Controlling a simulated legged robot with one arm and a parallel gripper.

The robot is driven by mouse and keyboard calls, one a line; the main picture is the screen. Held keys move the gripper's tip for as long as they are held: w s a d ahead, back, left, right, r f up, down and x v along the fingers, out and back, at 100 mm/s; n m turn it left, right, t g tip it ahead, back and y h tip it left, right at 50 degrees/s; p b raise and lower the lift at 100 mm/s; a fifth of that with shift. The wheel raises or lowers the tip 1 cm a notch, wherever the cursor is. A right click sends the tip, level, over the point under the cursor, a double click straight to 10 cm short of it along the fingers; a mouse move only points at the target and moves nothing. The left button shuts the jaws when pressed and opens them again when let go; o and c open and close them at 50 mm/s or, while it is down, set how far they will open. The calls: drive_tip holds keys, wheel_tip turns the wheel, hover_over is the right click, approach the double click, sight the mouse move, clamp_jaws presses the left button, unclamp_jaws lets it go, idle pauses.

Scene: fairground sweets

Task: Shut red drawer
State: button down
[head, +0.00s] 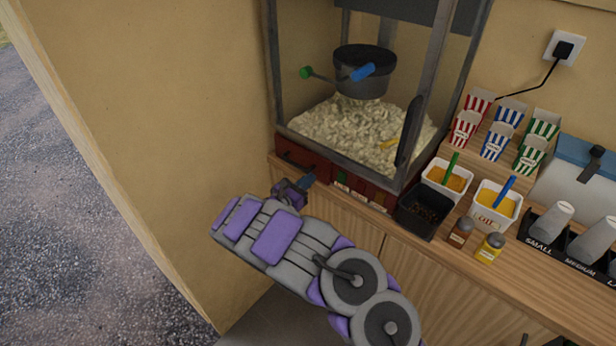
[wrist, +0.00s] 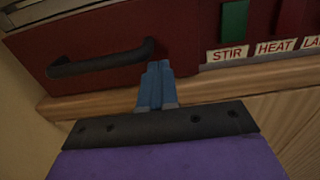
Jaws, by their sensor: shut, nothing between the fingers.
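The red drawer (head: 303,154) is at the lower left of the popcorn machine's base. In the wrist view its red front (wrist: 110,78) fills the upper left, with a dark bar handle (wrist: 100,58) across it. I cannot tell whether the drawer stands slightly out or flush. My gripper (head: 307,181) is just in front of and below the drawer front. In the wrist view its blue fingers (wrist: 156,76) are together and empty, with their tips close to the right end of the handle. I cannot tell whether they touch the front.
The popcorn machine (head: 344,174) stands on a wooden counter. Labelled switches (wrist: 234,20) sit right of the drawer. A black container (head: 427,212), white tubs (head: 447,180) and small bottles (head: 490,248) stand further right. A beige wall (head: 185,110) is close on the left.

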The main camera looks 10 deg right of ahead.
drive_tip(key=p+v, duration=0.2)
drive_tip(key=v, duration=1)
drive_tip(key=shift+a, duration=0.2)
drive_tip(key=s+d+r+m+g+h, duration=0.1)
drive_tip(key=s+d+r+m+g, duration=0.45)
drive_tip(key=d+r, duration=0.3)
drive_tip(key=s+d+r+m+g+h, duration=0.1)
drive_tip(key=s+d+r+m+g, duration=0.45)
drive_tip(key=d+r, duration=0.3)
drive_tip(key=s+d+r+m+g+y, duration=0.25)
drive_tip(key=s+d+m, duration=0.2)
drive_tip(key=s, duration=0.45)
drive_tip(key=s+a+m+y, duration=0.4)
drive_tip(key=s+m+y, duration=0.35)
drive_tip(key=s, duration=0.75)
drive_tip(key=s+a+m+t+y, duration=0.1)
drive_tip(key=s+a+m+y, duration=0.1)
drive_tip(key=s+a+y, duration=0.4)
drive_tip(key=s+a, duration=0.4)
drive_tip(key=a, duration=0.2)
drive_tip(key=shift+a+f+y, duration=0.2)
drive_tip(key=shift+a+y, duration=0.15)
drive_tip(key=shift+y, duration=0.05)
